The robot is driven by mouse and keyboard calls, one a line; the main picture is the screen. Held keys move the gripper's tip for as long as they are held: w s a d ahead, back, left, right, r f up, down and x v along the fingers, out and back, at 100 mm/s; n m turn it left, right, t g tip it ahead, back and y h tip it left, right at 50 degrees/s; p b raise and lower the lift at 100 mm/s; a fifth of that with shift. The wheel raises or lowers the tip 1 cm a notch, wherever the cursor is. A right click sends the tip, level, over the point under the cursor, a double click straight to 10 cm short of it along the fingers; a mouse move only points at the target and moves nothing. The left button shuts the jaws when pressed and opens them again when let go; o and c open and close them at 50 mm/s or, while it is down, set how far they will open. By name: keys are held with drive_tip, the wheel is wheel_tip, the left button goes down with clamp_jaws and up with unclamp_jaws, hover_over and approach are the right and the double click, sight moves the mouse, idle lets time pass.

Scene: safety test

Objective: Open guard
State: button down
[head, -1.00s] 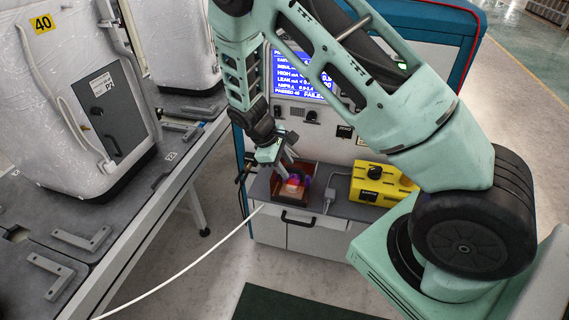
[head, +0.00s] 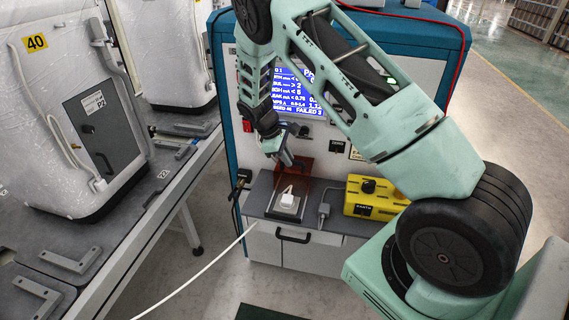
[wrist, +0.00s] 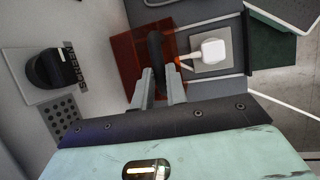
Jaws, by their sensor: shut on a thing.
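The guard (head: 303,168) is a see-through orange-brown cover. In the head view it stands raised at the back of a grey socket plate (head: 275,212), against the cabinet front. A white plug (head: 287,199) sits uncovered on the plate. In the wrist view the guard (wrist: 127,62) lies left of the plug (wrist: 210,49), with a dark handle (wrist: 155,46) on it. My gripper (wrist: 160,82) is shut on this handle. In the head view my gripper (head: 288,158) is at the guard's upper left, and the handle is hidden there.
The blue-edged cabinet (head: 222,150) with a screen rises behind. A conveyor with white door panels (head: 70,130) runs along the left.

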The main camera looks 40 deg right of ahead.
drive_tip(key=shift+w+d+r, duration=0.1)
drive_tip(key=shift+w+d, duration=0.05)
drive_tip(key=shift+w, duration=0.05)
drive_tip(key=c, duration=1.4)
unclamp_jaws()
drive_tip(key=shift+d, duration=0.1)
drive_tip(key=b+v, duration=0.2)
drive_tip(key=v, duration=1.5)
drive_tip(key=shift+r+b, duration=0.15)
drive_tip(key=shift+b, duration=0.25)
